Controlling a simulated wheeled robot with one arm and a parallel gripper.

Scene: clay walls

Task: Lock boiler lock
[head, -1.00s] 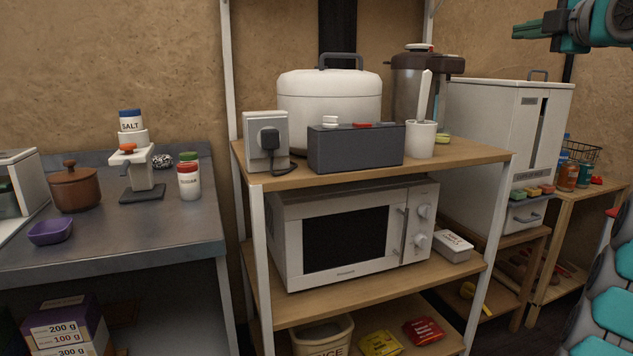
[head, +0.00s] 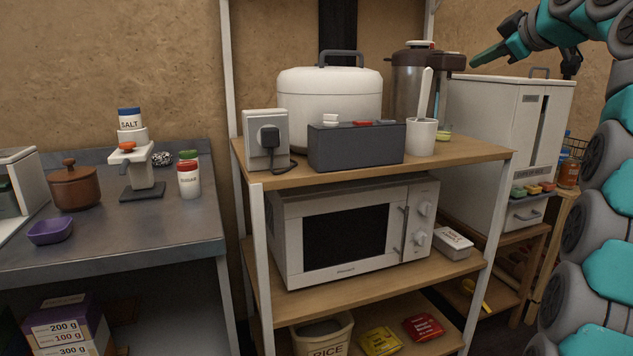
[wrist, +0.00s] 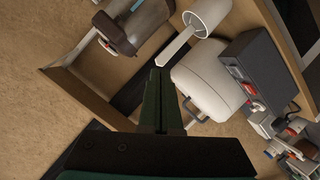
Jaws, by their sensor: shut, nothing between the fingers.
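The boiler (head: 408,90) stands at the right end of the top shelf. It has a dark brown upper part, a steel-grey body and a small white and red piece (head: 420,44) on its lid. I cannot tell whether that piece is the lock, or its state. My gripper (head: 474,63) is shut and empty, at the right of the boiler's upper part in the head view. Depth between them is unclear. In the wrist view the boiler (wrist: 150,20) shows at the top, apart from the shut fingertips (wrist: 158,74), with a red spot on its lid end.
A white rice cooker (head: 330,97), a grey box (head: 355,147) and a white cup (head: 421,138) holding a upright utensil share the top shelf (head: 300,176). A white rice dispenser (head: 500,140) stands to the right. A microwave (head: 345,235) sits below. Free air lies above the rice cooker.

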